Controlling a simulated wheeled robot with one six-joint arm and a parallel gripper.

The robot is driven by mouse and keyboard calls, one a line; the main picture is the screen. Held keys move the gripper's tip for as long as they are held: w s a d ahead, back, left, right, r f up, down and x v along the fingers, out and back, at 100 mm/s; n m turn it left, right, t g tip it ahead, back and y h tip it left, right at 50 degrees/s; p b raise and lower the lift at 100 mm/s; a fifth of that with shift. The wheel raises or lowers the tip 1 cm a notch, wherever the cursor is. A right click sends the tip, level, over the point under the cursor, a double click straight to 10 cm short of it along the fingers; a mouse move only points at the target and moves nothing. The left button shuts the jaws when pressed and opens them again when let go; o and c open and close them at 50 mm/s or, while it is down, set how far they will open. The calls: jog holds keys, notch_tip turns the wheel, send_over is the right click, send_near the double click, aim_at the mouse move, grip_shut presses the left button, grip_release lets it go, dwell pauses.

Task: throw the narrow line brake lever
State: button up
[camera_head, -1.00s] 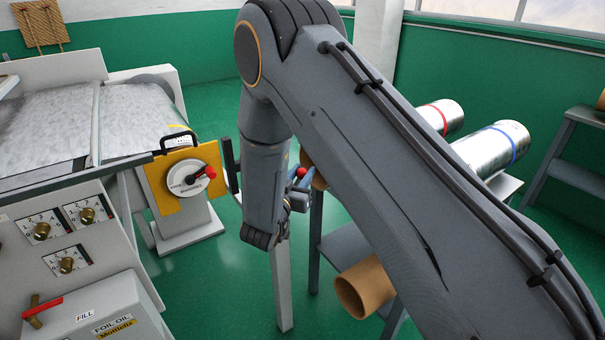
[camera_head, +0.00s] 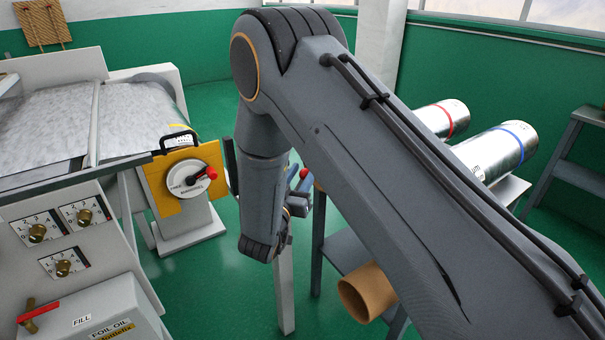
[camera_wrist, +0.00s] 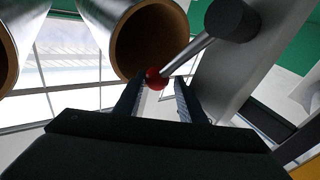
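A lever with a red ball knob (camera_wrist: 155,79) on a grey rod (camera_wrist: 188,54) shows in the wrist view. The rod runs from a dark round hub (camera_wrist: 232,18) on a grey post (camera_wrist: 222,68). My gripper (camera_wrist: 160,84) is open, its fingertips on either side of the red ball in the picture. A gap shows to the ball's right; contact at the left finger is unclear. In the head view the red knob (camera_head: 304,173) shows just right of my wrist, and my arm hides much of the lever.
A yellow plate (camera_head: 162,201) with a white dial and red handle (camera_head: 208,175) is left of my wrist. Foil rolls (camera_head: 505,150) lie on a stand at right. A cardboard tube (camera_head: 366,291) sticks out below my arm. Green floor (camera_head: 210,280) is open between.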

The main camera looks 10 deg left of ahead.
jog(key=shift+a, duration=0.1)
jog(key=p+v, duration=0.2)
jog(key=v, duration=0.5)
jog(key=shift+s, duration=0.35)
jog(key=shift+a+f, duration=0.1)
